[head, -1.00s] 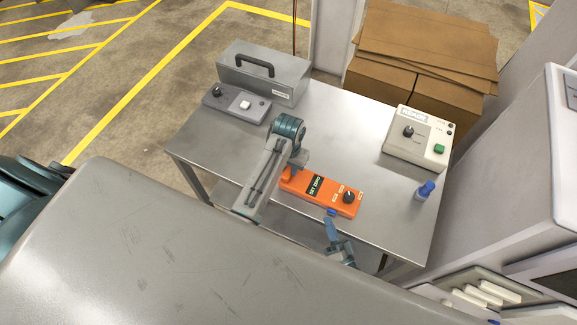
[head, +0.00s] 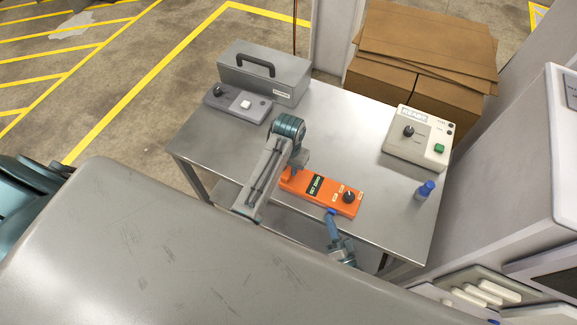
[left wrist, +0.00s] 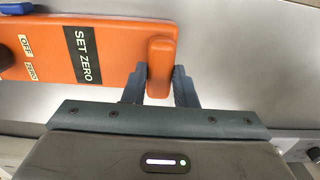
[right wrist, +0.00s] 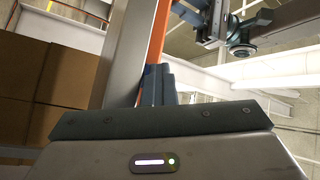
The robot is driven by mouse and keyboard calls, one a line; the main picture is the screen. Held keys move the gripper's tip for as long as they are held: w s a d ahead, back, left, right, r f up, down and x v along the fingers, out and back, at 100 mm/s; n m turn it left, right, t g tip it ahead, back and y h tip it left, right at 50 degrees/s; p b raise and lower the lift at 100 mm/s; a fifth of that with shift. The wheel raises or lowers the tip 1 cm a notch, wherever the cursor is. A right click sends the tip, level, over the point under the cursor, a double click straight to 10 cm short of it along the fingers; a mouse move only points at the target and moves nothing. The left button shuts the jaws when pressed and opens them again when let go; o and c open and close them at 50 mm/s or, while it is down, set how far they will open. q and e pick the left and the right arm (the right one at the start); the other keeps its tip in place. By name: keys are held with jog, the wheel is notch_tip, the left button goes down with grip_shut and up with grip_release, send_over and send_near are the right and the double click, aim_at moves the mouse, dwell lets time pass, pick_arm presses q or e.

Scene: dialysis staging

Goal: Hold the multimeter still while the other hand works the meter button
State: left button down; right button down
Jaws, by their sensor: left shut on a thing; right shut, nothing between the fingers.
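The orange multimeter (head: 315,190), with a SET ZERO label and a dark dial (head: 349,197), lies on the steel table near its front edge. My left gripper (head: 290,172) is shut on the orange upright grip at the meter's left end; the left wrist view shows this grip (left wrist: 159,65) between the two fingers. A small blue button (head: 331,211) sits on the meter's near side. My right gripper (head: 331,217) is shut and empty, with its fingertips at this button. The right wrist view shows the fingers (right wrist: 158,75) close beside the orange edge; whether they press cannot be told.
A grey toolbox (head: 265,75) and a grey control box (head: 237,104) stand at the table's back left. The table (head: 335,125) is clear in the middle.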

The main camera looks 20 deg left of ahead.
pick_arm(q)
jog(key=shift+s+r, duration=0.25)
jog(key=shift+s, duration=0.05)
pick_arm(e)
jog(key=shift+w+d+r, duration=0.1)
jog(key=shift+w+r, duration=0.35)
jog(key=shift+w, duration=0.3)
pick_arm(q)
jog(key=shift+w+f, duration=0.1)
pick_arm(e)
jog(key=shift+s+f, duration=0.1)
jog(key=shift+s, duration=0.1)
dwell(0.3)
jog(key=shift+s, duration=0.2)
pick_arm(q)
jog(key=shift+w+f, duration=0.2)
jog(key=shift+w, duration=0.25)
jog(key=shift+s, duration=0.1)
pick_arm(e)
jog(key=shift+s+f, duration=0.15)
jog(key=shift+s, duration=1.2)
jog(key=shift+s+f, duration=0.15)
jog(key=shift+s, duration=1.15)
pick_arm(q)
jog(key=c, duration=0.9)
grip_release()
jog(key=shift+o, duration=0.2)
